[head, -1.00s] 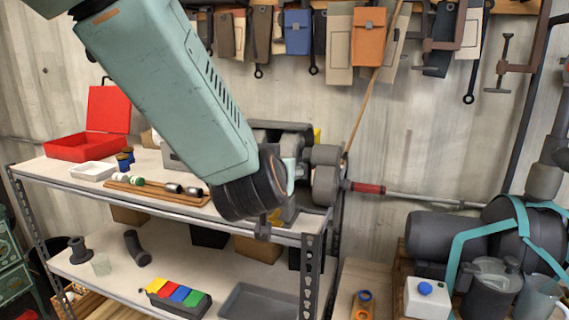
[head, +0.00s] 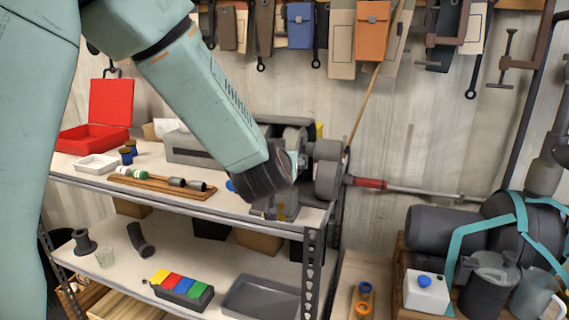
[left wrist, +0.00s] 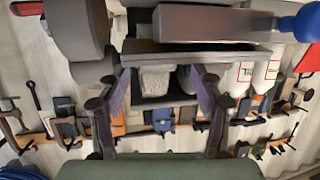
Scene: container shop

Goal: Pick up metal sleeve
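Two short grey metal cylinders, which look like sleeves, lie at the right end of a wooden strip on the upper shelf; the nearer is the metal sleeve (head: 197,186). I cannot tell which one is meant. Green-and-white pieces lie at the strip's left end. My left arm reaches in from the upper left, its dark wrist right of the strip in front of the bench grinder. My left gripper (left wrist: 160,82) shows open and empty in the left wrist view, its fingers spread; they are hidden or unclear in the head view. My right gripper is out of view.
The grinder (head: 326,182) stands at the shelf's right end. The lower shelf holds coloured bins (head: 180,291) and a grey tray (head: 262,298). White bottles (left wrist: 241,76) show in the wrist view.

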